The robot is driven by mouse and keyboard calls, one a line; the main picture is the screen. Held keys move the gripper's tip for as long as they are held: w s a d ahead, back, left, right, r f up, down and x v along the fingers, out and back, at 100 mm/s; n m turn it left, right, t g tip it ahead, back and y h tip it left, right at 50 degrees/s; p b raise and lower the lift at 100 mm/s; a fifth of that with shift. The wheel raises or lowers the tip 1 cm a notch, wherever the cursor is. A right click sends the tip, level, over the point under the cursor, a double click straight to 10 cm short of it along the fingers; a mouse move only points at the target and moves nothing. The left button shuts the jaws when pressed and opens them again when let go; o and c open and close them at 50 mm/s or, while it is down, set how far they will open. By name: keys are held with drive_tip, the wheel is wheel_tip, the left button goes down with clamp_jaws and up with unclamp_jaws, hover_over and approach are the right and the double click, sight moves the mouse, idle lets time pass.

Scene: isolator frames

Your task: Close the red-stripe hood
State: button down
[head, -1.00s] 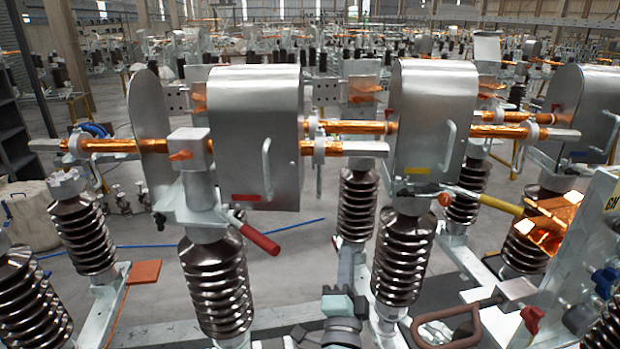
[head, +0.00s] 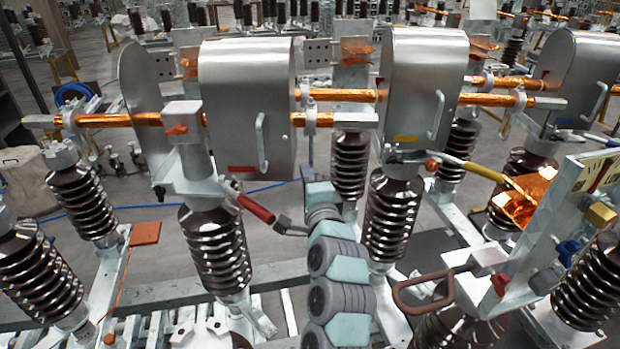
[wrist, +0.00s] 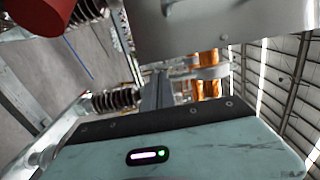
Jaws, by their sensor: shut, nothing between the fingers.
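The red-stripe hood (head: 245,105) is a curved silver cover with a red label low on its front and an upright bar handle (head: 261,143). It stands apart from a round-topped end plate (head: 143,88); the copper bar shows between them. My gripper (head: 284,226) is shut and empty, below the hood's lower right corner and just right of a red-grip lever (head: 256,208). In the wrist view, the hood's grey metal (wrist: 230,25) fills the top, and the red grip (wrist: 38,14) is at upper left. My gripper (wrist: 157,88) appears edge-on there.
A yellow-stripe hood (head: 425,85) stands to the right, with a yellow lever (head: 490,174) below it. Ribbed brown insulators (head: 213,250) stand close around my arm. A labelled panel (head: 575,225) with knobs and a brown loop handle (head: 423,292) is at right.

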drive_tip(key=shift+p+x, duration=0.55)
drive_tip(key=shift+x, duration=1.85)
